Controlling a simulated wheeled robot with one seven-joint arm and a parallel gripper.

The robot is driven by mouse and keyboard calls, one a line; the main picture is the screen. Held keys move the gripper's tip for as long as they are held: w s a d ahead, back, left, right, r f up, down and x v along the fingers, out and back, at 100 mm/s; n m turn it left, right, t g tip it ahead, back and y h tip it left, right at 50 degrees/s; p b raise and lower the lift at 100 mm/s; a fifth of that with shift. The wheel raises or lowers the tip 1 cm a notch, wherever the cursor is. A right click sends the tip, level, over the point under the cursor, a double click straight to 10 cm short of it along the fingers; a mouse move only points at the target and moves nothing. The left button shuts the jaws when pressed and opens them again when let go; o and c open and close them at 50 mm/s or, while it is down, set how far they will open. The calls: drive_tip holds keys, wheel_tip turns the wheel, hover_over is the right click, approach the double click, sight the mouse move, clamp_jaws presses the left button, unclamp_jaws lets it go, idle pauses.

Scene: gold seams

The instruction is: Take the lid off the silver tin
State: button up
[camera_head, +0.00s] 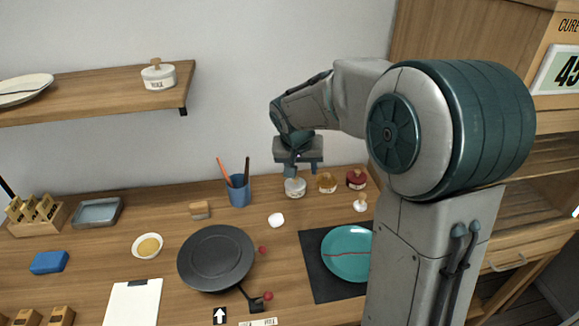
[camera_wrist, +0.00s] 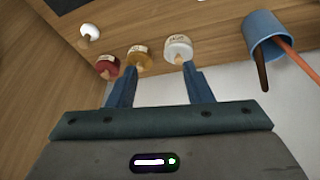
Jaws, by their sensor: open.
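The silver tin (camera_head: 295,188) stands at the back of the wooden counter, left of a gold tin (camera_head: 327,183) and a red tin (camera_head: 356,180). It looks pale, and in the wrist view the silver tin (camera_wrist: 178,47) has its lid on, with a small wooden knob. My gripper (camera_head: 292,170) hangs above the silver tin in the head view and partly hides its top. In the wrist view my gripper (camera_wrist: 157,70) is open and empty. The right finger is close to the silver tin's knob; whether they touch I cannot tell.
A blue cup (camera_head: 238,190) with sticks stands left of the tin. A white egg-like thing (camera_head: 276,220) and a small white knobbed item (camera_head: 360,203) lie nearer. A dark pan (camera_head: 216,258) and a teal plate (camera_head: 347,252) fill the front. A shelf (camera_head: 95,92) juts out upper left.

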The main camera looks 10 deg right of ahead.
drive_tip(key=m, duration=0.1)
approach(295, 181)
drive_tip(key=shift+t, duration=0.4)
drive_tip(key=shift+p+x, duration=1.85)
drive_tip(key=shift+x, duration=2.35)
drive_tip(key=shift+w+d+r, duration=0.1)
drive_tip(key=shift+d, duration=0.05)
clamp_jaws()
